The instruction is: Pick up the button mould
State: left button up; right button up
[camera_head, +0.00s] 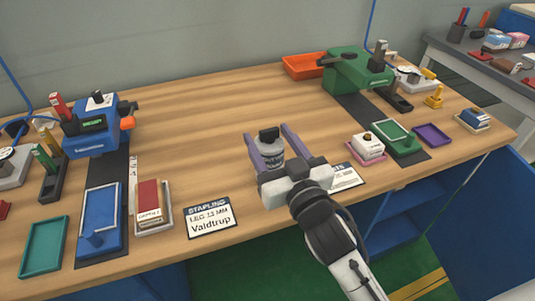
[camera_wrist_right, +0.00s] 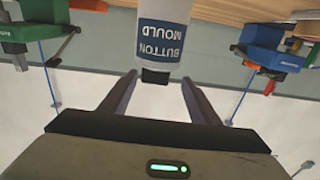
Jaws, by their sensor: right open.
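The button mould (camera_head: 271,155) is a pale cylinder with a dark band and a black top, upright over the middle of the table. Its blue label reads BUTTON MOULD, upside down in the right wrist view (camera_wrist_right: 160,40). My right gripper (camera_head: 266,131) is open, with its two purplish fingers on either side of the mould. In the right wrist view the fingers (camera_wrist_right: 158,76) stand apart near its black top. I see no firm contact with it. The mould's base is hidden by my gripper in the head view. My left gripper is not in view.
A blue machine (camera_head: 92,132) stands at left and a green machine (camera_head: 355,70) at back right. The table's back middle is clear.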

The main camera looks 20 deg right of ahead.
jog(key=w, duration=0.6)
jog(key=shift+w+d+p, duration=0.2)
jog(key=shift+p, duration=0.1)
jog(key=shift+f, duration=0.15)
grip_shut()
jog(key=shift+r, duration=0.2)
